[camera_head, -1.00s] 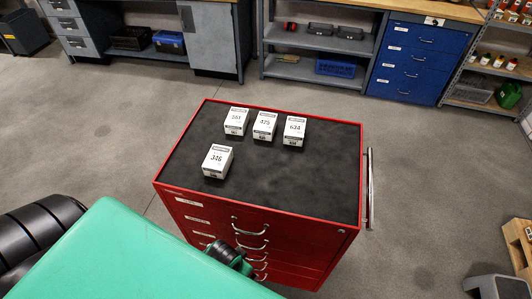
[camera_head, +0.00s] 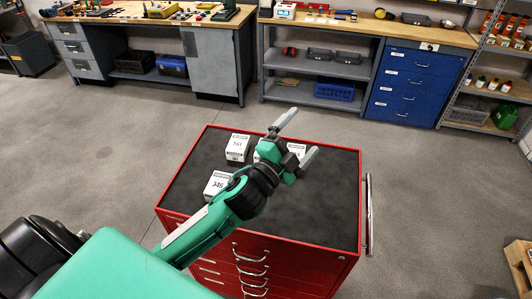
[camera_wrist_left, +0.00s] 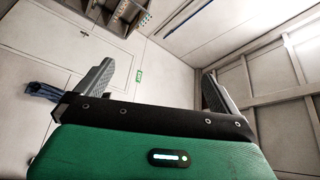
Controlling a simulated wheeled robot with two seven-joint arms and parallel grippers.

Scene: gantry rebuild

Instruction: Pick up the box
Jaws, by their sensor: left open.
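Several small white boxes stand on the dark top of the red tool cabinet (camera_head: 330,215). The box marked 346 (camera_head: 215,184) is nearest, at the front left, partly covered by my left arm. The box marked 161 (camera_head: 237,147) stands behind it. Two more boxes in the back row are mostly hidden behind my left gripper; the right one (camera_head: 297,148) shows its top. My left gripper (camera_head: 300,137) is above the cabinet top, open and empty, its fingers spread toward the upper right. In the left wrist view its fingers (camera_wrist_left: 155,90) are wide apart with walls and ceiling beyond. My right gripper is not in view.
The right and front parts of the cabinet top are clear. A side handle (camera_head: 368,215) sticks out on its right. Workbenches, a blue drawer unit (camera_head: 412,80) and a shelf rack stand along the back. Open grey floor surrounds the cabinet.

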